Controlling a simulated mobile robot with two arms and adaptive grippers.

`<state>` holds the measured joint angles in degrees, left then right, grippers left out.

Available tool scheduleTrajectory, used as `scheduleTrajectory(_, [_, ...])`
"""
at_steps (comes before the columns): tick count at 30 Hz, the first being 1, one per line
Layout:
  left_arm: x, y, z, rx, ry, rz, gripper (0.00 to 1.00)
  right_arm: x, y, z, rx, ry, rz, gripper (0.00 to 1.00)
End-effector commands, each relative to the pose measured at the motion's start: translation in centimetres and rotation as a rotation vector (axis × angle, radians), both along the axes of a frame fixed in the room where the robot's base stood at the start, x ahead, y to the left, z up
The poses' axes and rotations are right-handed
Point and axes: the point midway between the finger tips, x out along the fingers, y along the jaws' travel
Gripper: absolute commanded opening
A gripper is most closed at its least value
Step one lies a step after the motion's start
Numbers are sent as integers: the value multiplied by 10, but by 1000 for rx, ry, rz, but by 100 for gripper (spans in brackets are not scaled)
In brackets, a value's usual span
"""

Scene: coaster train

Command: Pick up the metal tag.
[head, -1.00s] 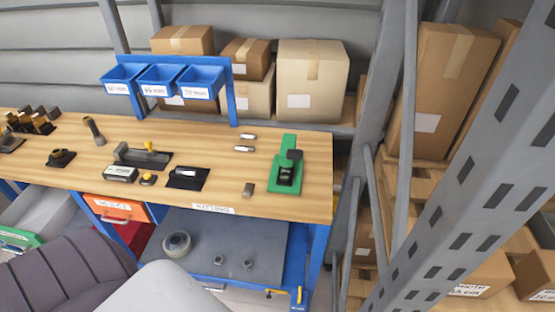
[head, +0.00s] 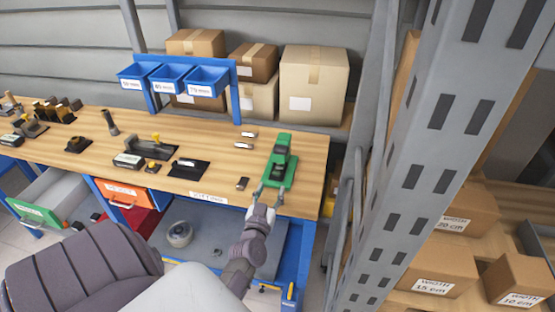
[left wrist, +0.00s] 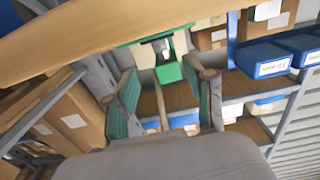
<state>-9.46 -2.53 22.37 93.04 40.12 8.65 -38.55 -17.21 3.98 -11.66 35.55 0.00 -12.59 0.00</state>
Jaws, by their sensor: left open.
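I cannot tell for sure which small piece is the metal tag. A small dark greyish piece (head: 242,184) lies on the wooden bench near its front edge. Two small silvery pieces, one farther back (head: 249,134) and one just in front of it (head: 243,146), lie behind it. My left gripper (head: 269,191) is open at the bench's front edge, right of the dark piece and by the near end of a green fixture (head: 279,165). In the left wrist view the open fingers (left wrist: 167,95) frame the green fixture (left wrist: 168,72), with nothing held. My right gripper is out of view.
The wooden bench (head: 220,140) also carries a black mat (head: 196,173), stamps and tools to the left. Blue bins (head: 205,80) stand behind. A grey perforated rack post (head: 425,160) rises at the right. An open drawer (head: 50,205) projects at the left.

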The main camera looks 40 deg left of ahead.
Motion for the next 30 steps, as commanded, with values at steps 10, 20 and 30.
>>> scheduleTrajectory(10, [28,18,-8,-1,-3,0,54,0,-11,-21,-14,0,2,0])
scheduleTrajectory(20, [57,36,-7,0,1,0,54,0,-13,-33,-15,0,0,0])
scheduleTrajectory(30, [57,36,-7,-1,2,-1,29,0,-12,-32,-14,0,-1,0])
